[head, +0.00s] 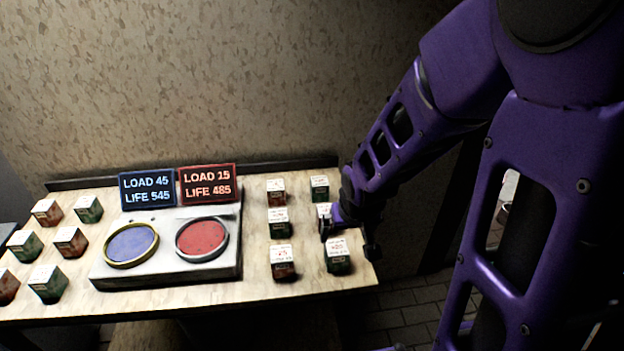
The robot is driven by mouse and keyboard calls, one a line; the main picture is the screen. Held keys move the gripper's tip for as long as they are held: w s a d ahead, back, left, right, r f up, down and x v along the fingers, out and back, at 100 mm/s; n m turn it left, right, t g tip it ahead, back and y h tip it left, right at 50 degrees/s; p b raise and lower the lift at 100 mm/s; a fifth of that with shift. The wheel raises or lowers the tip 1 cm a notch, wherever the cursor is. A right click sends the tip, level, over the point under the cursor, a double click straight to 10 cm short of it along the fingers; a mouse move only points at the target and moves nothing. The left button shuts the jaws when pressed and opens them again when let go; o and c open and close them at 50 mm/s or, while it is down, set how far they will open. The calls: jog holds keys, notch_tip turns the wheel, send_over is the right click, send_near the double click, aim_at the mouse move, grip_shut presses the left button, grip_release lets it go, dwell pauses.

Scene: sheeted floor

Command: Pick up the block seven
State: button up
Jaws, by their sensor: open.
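Several small red and green blocks with white printed tops stand on a wooden table. I cannot make out a seven on any of them. My gripper (348,238) is open at the right end of the table, its fingers apart. It is over the right column of blocks, close to a partly hidden block (323,211) and to the green front right block (338,262). Whether it touches either is unclear. A green block (319,189) stands behind. To the left are a red block (276,192), a green block (279,223) and a red block (283,264).
A grey console (165,273) with a blue disc (131,244) and a red disc (202,238) stands mid-table (205,301). Behind it are a blue sign (147,189) and a red sign (207,183). More blocks stand on the left. A wall rises behind.

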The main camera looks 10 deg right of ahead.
aim_at(336, 248)
jog(key=b+x, duration=0.4)
jog(key=x, duration=0.4)
jog(key=b+x, duration=0.1)
jog(key=x, duration=0.1)
jog(key=b+x, duration=0.1)
jog(key=x, duration=0.1)
jog(key=shift+a+f, duration=0.15)
jog(key=shift+a, duration=0.25)
jog(key=shift+w+f, duration=0.2)
jog(key=shift+f, duration=0.1)
jog(key=shift+r, duration=0.1)
grip_shut()
